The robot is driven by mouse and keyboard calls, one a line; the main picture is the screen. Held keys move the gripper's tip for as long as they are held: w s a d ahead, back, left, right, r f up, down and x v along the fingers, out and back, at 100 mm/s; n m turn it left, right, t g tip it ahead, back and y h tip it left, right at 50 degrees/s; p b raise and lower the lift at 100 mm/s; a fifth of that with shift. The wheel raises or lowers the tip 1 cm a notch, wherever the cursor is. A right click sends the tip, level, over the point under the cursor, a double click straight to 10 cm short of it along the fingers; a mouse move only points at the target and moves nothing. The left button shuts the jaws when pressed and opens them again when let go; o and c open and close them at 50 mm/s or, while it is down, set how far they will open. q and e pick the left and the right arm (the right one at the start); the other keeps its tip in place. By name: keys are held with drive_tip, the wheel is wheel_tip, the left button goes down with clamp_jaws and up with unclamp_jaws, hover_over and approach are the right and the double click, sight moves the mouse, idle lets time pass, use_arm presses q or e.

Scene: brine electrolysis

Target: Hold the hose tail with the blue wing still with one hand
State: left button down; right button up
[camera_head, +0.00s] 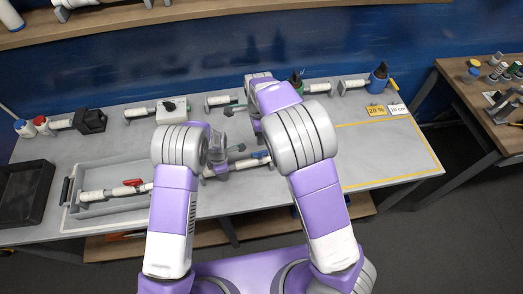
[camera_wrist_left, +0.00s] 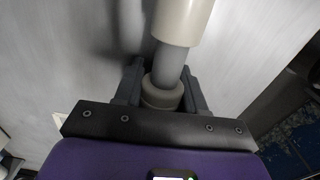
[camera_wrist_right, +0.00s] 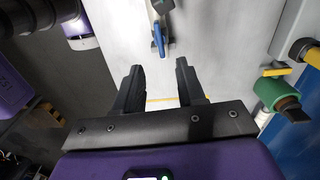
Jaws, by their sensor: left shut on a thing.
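The hose tail with the blue wing (camera_head: 256,156) lies near the middle of the bench, partly hidden by my arms in the head view. Its blue wing (camera_wrist_right: 158,38) also shows at the top of the right wrist view, ahead of the fingertips. My left gripper (camera_wrist_left: 162,92) is shut around the cream collar (camera_wrist_left: 163,97) of a grey tube with a cream sleeve (camera_wrist_left: 182,18); this appears to be the white end of that hose tail. My right gripper (camera_wrist_right: 158,68) is open and empty above the bench, apart from the wing. The forearm hides its fingers in the head view.
A grey tray (camera_head: 102,208) at the left holds a white part with a red wing (camera_head: 133,183). A black bin (camera_head: 22,193) stands further left. The yellow-outlined area (camera_head: 385,150) at right is clear.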

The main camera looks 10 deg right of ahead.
drive_tip(key=shift+r, duration=0.75)
use_arm(q)
drive_tip(key=c, duration=0.6)
unclamp_jaws()
wheel_tip(320, 180, up, 12)
drive_tip(key=shift+r, duration=0.1)
